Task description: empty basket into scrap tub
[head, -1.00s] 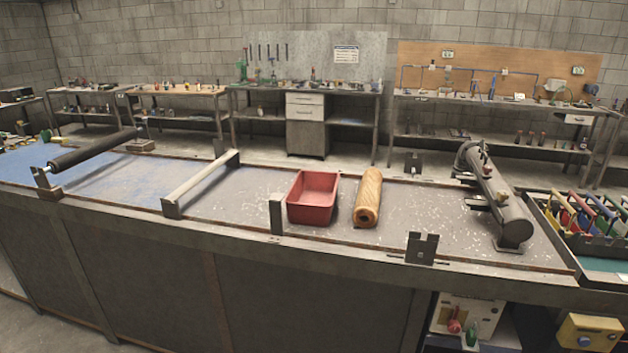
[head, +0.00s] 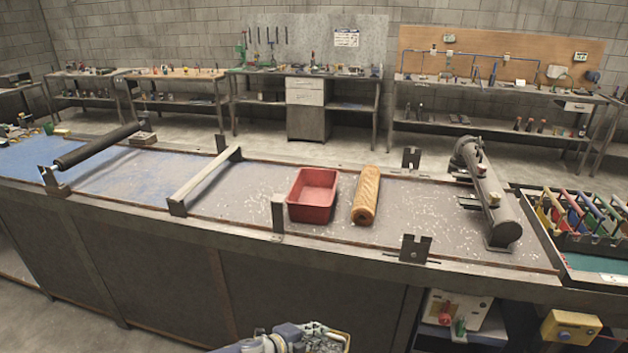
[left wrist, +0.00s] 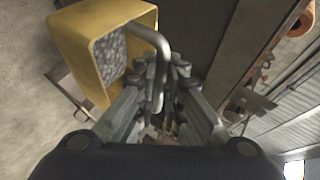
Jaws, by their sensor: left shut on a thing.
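My left gripper (head: 322,334) shows at the bottom edge of the head view, in front of the bench. In the left wrist view it (left wrist: 163,72) is shut on the grey bent handle of a yellow basket (left wrist: 75,52). Grey speckled stuff shows inside the basket; I cannot tell how full it is. In the head view only a sliver of yellow shows beside the gripper. A red open tub (head: 313,195), probably the scrap tub, stands on the bench, beyond and above the gripper in the picture. The visible part of its inside looks empty. My right gripper is out of view.
A tan roll (head: 366,196) lies right of the red tub. Upright metal brackets (head: 415,249) line the bench's front edge. A grey cylinder (head: 490,205) and a rack of coloured-handled tools (head: 585,215) are at the right. A black roller (head: 97,146) spans the left part.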

